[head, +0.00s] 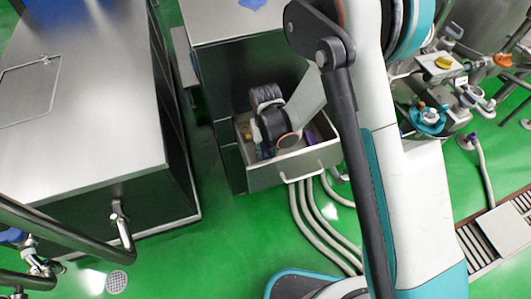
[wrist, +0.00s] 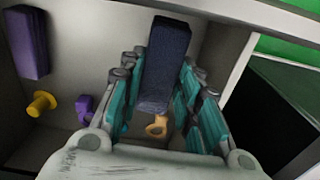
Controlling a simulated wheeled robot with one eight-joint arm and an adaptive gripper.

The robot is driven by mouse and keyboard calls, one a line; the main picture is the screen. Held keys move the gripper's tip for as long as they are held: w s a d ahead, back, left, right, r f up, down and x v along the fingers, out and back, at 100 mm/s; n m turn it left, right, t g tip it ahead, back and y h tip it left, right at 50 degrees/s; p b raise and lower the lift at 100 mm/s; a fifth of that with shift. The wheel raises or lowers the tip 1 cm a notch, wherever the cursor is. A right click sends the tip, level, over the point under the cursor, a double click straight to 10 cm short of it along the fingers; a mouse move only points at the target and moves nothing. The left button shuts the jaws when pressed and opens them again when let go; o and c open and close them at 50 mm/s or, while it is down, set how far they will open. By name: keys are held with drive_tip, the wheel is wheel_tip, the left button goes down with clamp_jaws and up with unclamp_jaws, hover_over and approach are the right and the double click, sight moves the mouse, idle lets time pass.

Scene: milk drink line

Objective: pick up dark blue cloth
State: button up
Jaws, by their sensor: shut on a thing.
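The dark blue cloth (wrist: 168,58) shows in the wrist view as a folded, block-like bundle. It stands out between the two teal-padded fingers of my gripper (wrist: 158,80), which is shut on it. In the head view my gripper (head: 262,128) is down inside an open drawer (head: 285,172). There the arm and fingers hide most of the cloth, so I cannot tell its outline or whether it still touches the drawer floor.
In the drawer lie a purple block (wrist: 28,42), a yellow knob-like piece (wrist: 42,103), a small purple piece (wrist: 84,107) and an orange-yellow ring (wrist: 157,125). The drawer walls stand close around my gripper. A steel table (head: 90,100) stands left; hoses (head: 318,225) run below the drawer.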

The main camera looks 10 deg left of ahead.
sight(265, 151)
wheel_tip(265, 151, up, 14)
drive_tip(key=p, duration=0.4)
